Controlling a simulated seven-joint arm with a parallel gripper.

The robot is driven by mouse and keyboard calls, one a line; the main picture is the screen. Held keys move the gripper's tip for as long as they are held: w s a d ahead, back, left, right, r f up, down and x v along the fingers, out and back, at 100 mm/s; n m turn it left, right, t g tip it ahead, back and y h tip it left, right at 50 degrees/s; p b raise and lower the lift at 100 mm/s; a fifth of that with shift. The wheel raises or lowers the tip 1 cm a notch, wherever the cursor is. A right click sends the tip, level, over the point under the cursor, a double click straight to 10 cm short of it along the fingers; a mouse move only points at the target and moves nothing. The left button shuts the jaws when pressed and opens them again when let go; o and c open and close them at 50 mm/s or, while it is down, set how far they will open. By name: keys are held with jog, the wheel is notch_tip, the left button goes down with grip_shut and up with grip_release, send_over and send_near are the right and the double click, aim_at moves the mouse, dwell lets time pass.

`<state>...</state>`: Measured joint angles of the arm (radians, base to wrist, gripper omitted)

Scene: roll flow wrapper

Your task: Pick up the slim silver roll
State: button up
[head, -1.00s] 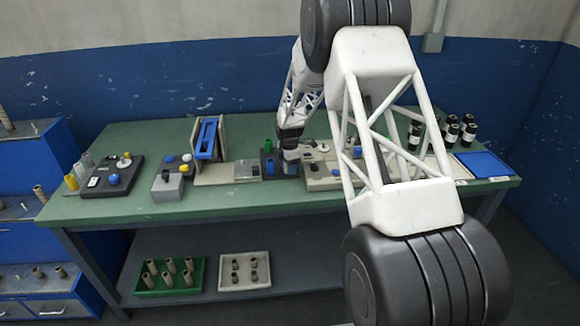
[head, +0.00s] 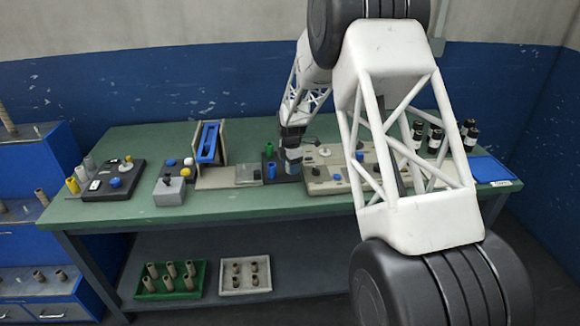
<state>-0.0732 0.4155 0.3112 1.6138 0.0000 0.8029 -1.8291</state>
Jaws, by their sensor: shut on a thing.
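My gripper (head: 292,147) is small and far off in the head view, pointing down over the dark holder (head: 265,180) at the middle of the bench. It is shut on a slim pale silver roll (head: 292,158), which shows just below the fingers. The roll looks upright. Whether its foot touches the holder is too small to tell.
A blue-framed upright unit (head: 208,142) stands to the left, and a beige control panel (head: 325,186) to the right. Several black rolls (head: 470,131) and a blue tray (head: 489,169) are at the right end. Open green bench top (head: 130,150) lies at the back left.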

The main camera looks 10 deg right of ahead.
jog(key=s, duration=0.4)
jog(key=s+r, duration=0.1)
jog(key=s, duration=0.4)
jog(key=s+d, duration=0.1)
jog(key=s, duration=0.4)
jog(key=shift+r, duration=0.2)
dwell(0.3)
jog(key=shift+w+d+r+m, duration=1.15)
jog(key=shift+w+d+r, duration=0.4)
jog(key=shift+w+d, duration=3.3)
jog(key=shift+w+d+r+m, duration=1.1)
jog(key=shift+w+d+r, duration=0.5)
jog(key=shift+w+d, duration=3.2)
jog(key=shift+w+d+r+m, duration=1.15)
jog(key=shift+w+d+r, duration=0.4)
jog(key=shift+w+d, duration=3.3)
jog(key=shift+a+f, duration=0.1)
jog(key=shift+f, duration=0.05)
jog(key=shift+f, duration=2.4)
jog(key=shift+f, duration=0.85)
